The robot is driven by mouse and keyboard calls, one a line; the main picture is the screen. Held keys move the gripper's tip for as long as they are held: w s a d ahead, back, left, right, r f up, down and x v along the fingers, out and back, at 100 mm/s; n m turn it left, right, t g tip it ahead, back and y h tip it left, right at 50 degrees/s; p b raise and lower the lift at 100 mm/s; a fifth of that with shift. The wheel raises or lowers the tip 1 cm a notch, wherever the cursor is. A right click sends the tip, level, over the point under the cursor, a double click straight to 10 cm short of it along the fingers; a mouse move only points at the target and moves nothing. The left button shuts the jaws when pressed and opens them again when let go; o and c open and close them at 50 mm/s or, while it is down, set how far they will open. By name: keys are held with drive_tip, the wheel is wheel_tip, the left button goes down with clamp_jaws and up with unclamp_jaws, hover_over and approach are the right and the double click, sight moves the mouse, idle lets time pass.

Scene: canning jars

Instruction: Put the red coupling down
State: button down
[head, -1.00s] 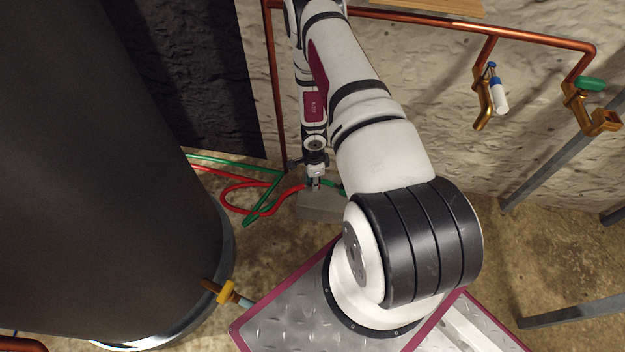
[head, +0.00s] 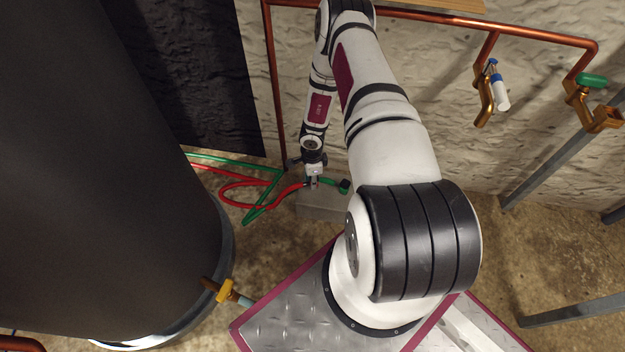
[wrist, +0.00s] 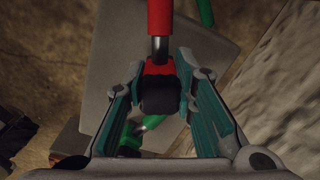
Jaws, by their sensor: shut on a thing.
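The red coupling (wrist: 159,69), with a metal stem and red hose on its far side and a black part on its near side, sits between the teal-lined fingers of my gripper (wrist: 160,77) in the wrist view. My gripper is shut on it. In the head view, my gripper (head: 314,182) is over the grey block (head: 322,209) by the wall. The red hose (head: 284,197) runs from it to the left. I cannot tell whether the coupling touches the block.
A green hose end (head: 333,184) lies at the block, beside my gripper; green parts (wrist: 152,122) also show beneath my fingers. A big dark tank (head: 95,170) fills the left. Copper pipes (head: 430,24) run along the wall.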

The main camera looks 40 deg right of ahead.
drive_tip(key=shift+f, duration=0.1)
drive_tip(key=shift+f, duration=0.1)
drive_tip(key=c, duration=1.3)
unclamp_jaws()
